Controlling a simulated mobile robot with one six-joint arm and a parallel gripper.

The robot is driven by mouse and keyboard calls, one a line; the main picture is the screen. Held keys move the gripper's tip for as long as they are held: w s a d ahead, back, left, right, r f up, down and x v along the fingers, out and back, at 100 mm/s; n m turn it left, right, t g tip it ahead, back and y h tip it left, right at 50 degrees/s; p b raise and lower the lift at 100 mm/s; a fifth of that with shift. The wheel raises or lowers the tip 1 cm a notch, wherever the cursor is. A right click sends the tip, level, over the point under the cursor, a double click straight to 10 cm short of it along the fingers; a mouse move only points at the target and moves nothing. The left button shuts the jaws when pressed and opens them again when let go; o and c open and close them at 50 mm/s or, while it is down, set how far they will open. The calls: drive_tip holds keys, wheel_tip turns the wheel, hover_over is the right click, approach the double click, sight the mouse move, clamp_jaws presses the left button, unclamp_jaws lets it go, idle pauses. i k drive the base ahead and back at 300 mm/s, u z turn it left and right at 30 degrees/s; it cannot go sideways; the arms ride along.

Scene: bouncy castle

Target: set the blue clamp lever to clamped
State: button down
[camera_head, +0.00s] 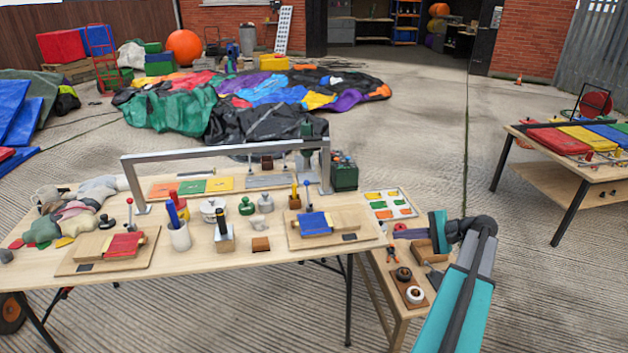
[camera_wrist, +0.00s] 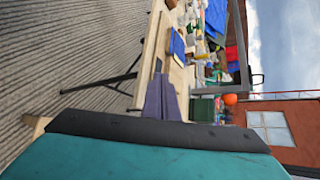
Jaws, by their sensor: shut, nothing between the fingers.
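The blue clamp lever (camera_head: 308,195) stands roughly upright on a wooden board (camera_head: 350,225) at the right end of the table. Its knob is small and its exact angle is hard to tell. A blue fabric piece (camera_head: 315,223) lies beside its base; it also seems to show in the wrist view (camera_wrist: 177,45). My gripper (camera_head: 396,233) is shut and empty, to the right of the board and apart from the lever, pointing left. Its shut fingers show in the wrist view (camera_wrist: 161,85). The lever cannot be made out there.
A similar board with a red-knobbed lever (camera_head: 129,210) lies at the table's left. A metal frame (camera_head: 225,147) spans the table behind the boards. A black-handled tool in a wooden block (camera_head: 225,240) stands left of the blue clamp. A low side bench (camera_head: 385,290) sits below my gripper.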

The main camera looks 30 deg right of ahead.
sight(306, 183)
drive_tip(key=i, duration=1.3)
drive_tip(key=u, duration=0.05)
